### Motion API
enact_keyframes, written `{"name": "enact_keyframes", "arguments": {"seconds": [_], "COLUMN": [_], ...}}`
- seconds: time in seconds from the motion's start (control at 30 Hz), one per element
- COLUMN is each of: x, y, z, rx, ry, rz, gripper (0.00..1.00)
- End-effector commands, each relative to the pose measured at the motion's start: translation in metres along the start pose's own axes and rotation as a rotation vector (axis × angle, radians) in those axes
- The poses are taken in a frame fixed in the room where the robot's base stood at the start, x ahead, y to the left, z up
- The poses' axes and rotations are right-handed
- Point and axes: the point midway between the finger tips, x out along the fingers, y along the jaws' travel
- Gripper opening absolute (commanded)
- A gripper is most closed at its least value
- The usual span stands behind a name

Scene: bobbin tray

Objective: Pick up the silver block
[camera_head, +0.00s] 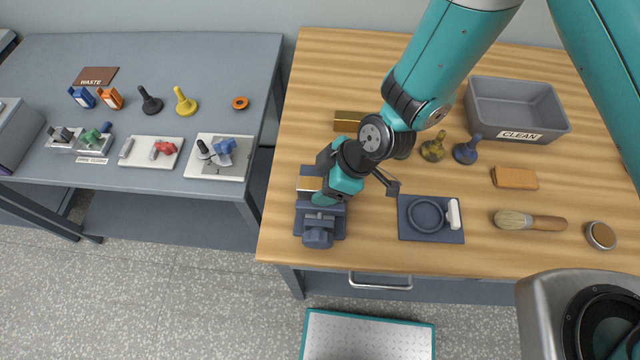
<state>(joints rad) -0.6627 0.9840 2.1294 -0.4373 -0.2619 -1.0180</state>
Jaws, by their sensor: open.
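My gripper (342,186) is over the left front part of the wooden table, just right of and above a blue vise (318,236). Its jaws are open and its fingertips are partly hidden by its own body. A small block (309,184) with a tan, shiny top lies at the back of the vise, close to the left of my gripper; its true colour is hard to tell. No clearly silver block shows on this table. A small grey block (126,147) lies on a white plate on the left table, far from my gripper.
A brass block (346,116) lies behind my gripper. A gap separates the grey left table (190,60) from the wooden table.

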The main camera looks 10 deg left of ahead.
Motion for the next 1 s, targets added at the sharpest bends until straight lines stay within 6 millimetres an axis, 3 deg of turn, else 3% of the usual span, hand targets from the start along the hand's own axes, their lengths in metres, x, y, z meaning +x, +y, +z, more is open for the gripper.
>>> {"name": "enact_keyframes", "arguments": {"seconds": [0.4,0.47,0.7,1.0], "x": [0.0016,0.0010,0.0010,-0.0006], "y": [0.0000,0.0000,0.0000,0.0003], "z": [0.0010,0.0007,0.0008,-0.0005], "rx": [0.000,0.000,0.000,0.000], "ry": [0.000,0.000,0.000,0.001], "rz": [0.000,0.000,0.000,0.000], "gripper": [0.66,0.57,0.02,0.00]}}
